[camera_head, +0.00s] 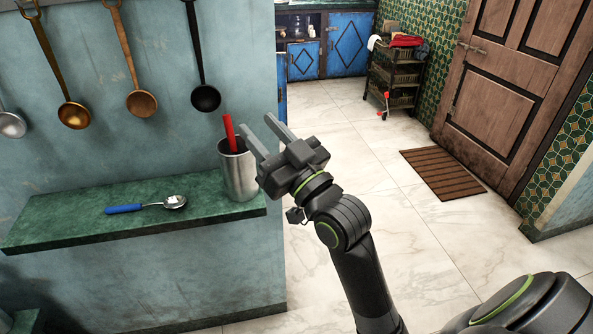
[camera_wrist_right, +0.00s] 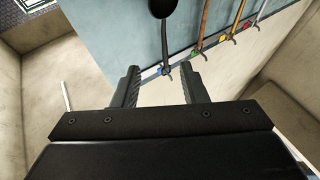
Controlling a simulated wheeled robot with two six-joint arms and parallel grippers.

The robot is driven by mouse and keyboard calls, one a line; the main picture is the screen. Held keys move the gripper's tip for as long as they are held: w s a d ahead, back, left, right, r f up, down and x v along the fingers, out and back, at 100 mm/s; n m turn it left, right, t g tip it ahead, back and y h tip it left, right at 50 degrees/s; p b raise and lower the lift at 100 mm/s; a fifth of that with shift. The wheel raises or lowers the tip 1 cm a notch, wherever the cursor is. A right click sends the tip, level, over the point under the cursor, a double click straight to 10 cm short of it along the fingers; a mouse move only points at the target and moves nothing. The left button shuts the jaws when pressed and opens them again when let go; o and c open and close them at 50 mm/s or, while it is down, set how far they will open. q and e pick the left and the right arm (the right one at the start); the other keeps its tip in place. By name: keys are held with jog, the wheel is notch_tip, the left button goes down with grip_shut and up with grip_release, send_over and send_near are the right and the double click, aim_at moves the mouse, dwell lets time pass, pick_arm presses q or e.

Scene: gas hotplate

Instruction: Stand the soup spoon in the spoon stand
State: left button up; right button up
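A spoon with a blue handle and a silver bowl (camera_head: 175,202) lies flat on the green shelf, its bowl pointing right. A metal cylindrical stand (camera_head: 238,175) stands upright near the shelf's right end, with a red handle (camera_head: 229,131) sticking up out of it. My right gripper (camera_head: 256,123) is open and empty, just right of the stand and at about its rim height in the picture. The wrist view shows the two fingers (camera_wrist_right: 160,68) apart with nothing between them. My left gripper is not in view.
The green marble shelf (camera_head: 60,225) juts from the blue wall; its surface left of the spoon is bare. Open floor lies right of the wall.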

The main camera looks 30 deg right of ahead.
pick_arm(q)
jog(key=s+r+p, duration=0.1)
jog(key=p, duration=0.2)
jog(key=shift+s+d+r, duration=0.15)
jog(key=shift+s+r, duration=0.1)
pick_arm(e)
jog(key=v, duration=0.9)
jog(key=shift+s, duration=0.2)
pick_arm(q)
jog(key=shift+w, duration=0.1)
